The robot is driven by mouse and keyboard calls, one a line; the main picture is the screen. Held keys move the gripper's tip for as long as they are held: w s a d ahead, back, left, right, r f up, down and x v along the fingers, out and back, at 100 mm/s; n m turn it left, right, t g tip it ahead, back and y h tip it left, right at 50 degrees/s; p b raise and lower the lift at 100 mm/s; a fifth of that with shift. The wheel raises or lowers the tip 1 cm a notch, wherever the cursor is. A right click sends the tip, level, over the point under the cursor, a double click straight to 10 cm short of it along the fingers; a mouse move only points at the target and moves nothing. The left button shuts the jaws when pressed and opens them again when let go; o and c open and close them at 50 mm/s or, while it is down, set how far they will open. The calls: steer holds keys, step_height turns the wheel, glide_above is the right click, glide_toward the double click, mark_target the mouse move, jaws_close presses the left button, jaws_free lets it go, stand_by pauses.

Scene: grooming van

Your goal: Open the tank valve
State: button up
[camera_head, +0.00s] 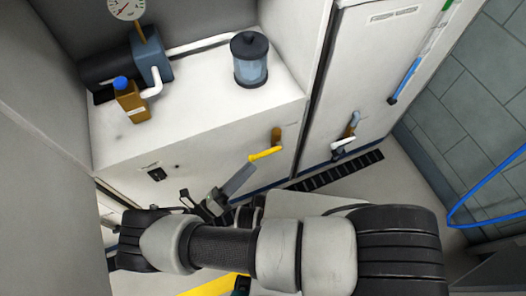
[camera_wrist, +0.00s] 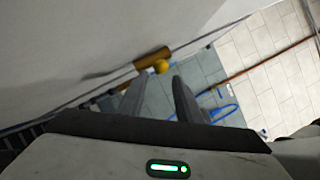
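A valve with a brass body (camera_head: 276,138) and a yellow lever handle (camera_head: 265,153) sits on the front of the white cabinet in the head view. The lever points left and slightly down from the body. In the wrist view the brass body (camera_wrist: 150,57) and the lever's yellow end (camera_wrist: 161,66) appear just beyond the fingertips. My gripper (camera_head: 240,177) is just below and left of the lever in the head view. In the wrist view my gripper (camera_wrist: 155,84) is open, its two fingers apart with nothing between them. I cannot tell whether a finger touches the lever.
A second valve with a pale handle (camera_head: 344,145) is on the tall white panel (camera_head: 370,70) to the right. A clear canister (camera_head: 250,62), a pump (camera_head: 150,55) and an amber bottle (camera_head: 131,102) stand on the cabinet top (camera_head: 205,110). A blue hose (camera_head: 485,190) hangs at right.

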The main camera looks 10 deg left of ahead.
mark_target(263, 153)
steer(key=x, duration=0.7)
steer(key=shift+w+d+r, duration=0.1)
steer(key=shift+w+d, duration=0.1)
steer(key=shift+w, duration=0.1)
jaws_close()
